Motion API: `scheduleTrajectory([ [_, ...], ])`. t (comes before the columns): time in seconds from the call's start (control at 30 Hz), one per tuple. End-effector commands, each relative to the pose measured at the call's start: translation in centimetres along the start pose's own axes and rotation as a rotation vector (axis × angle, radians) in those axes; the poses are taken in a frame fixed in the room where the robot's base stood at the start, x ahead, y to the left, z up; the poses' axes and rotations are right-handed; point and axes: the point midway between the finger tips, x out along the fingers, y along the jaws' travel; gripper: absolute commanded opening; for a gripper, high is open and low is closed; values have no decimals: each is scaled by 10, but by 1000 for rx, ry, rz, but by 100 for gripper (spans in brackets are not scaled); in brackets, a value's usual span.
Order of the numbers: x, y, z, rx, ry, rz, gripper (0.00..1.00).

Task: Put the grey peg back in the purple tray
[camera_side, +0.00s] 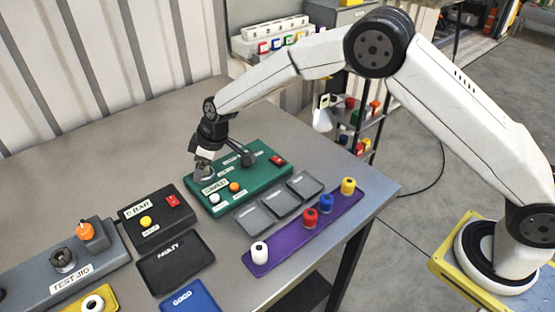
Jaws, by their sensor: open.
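The purple tray (284,236) lies along the front right of the table. It holds a white peg (259,252), a red peg (310,218), a blue peg (325,202) and a yellow peg (348,186), with a bare stretch between white and red. My gripper (204,171) is open, pointing down at the left end of the green board (262,175). A small grey shape shows at its fingertips; I cannot tell whether it is the grey peg or part of the gripper or board. No grey peg is clearly visible elsewhere.
A dark lever (246,157) stands on the green board close to my gripper. Grey pads (275,205) lie between board and purple tray. The black box (158,219), FAULTY tray (176,260), blue GOOD tray (190,297) and test jig (100,260) are at left.

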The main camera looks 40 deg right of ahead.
Motion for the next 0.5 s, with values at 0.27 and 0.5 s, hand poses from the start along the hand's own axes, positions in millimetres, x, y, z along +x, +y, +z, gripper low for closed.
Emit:
scheduleTrajectory([
  [0.27,0,0,0,0,0,0,87],
  [0.5,0,0,0,0,0,0,61],
])
